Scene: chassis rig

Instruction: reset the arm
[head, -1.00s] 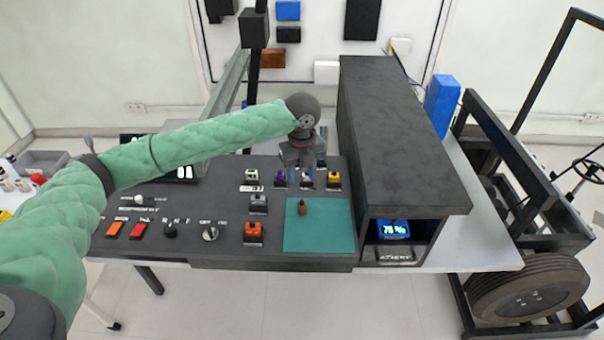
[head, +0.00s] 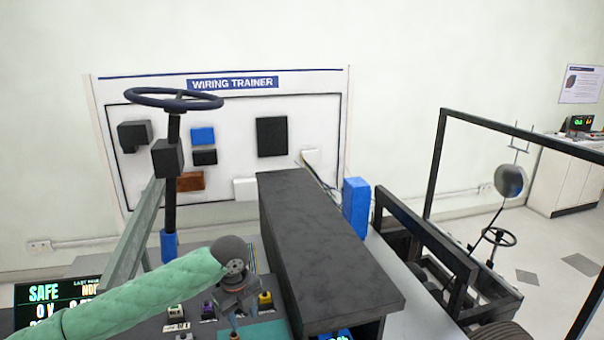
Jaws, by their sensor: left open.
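My left arm, in a green padded sleeve, comes in from the lower left of the head view. My left gripper (head: 236,318) is open, pointing down over the dark control panel (head: 150,328), near the teal mat (head: 265,331). I see nothing held in it. The lower part of the panel and most of the mat are cut off by the frame's bottom edge. My right arm and gripper are not in view.
A long black box (head: 325,255) stands just right of my gripper. A steering wheel (head: 160,99) on a column rises behind the panel. A wiring trainer board (head: 225,140) stands at the back. A black frame (head: 430,240) is at right.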

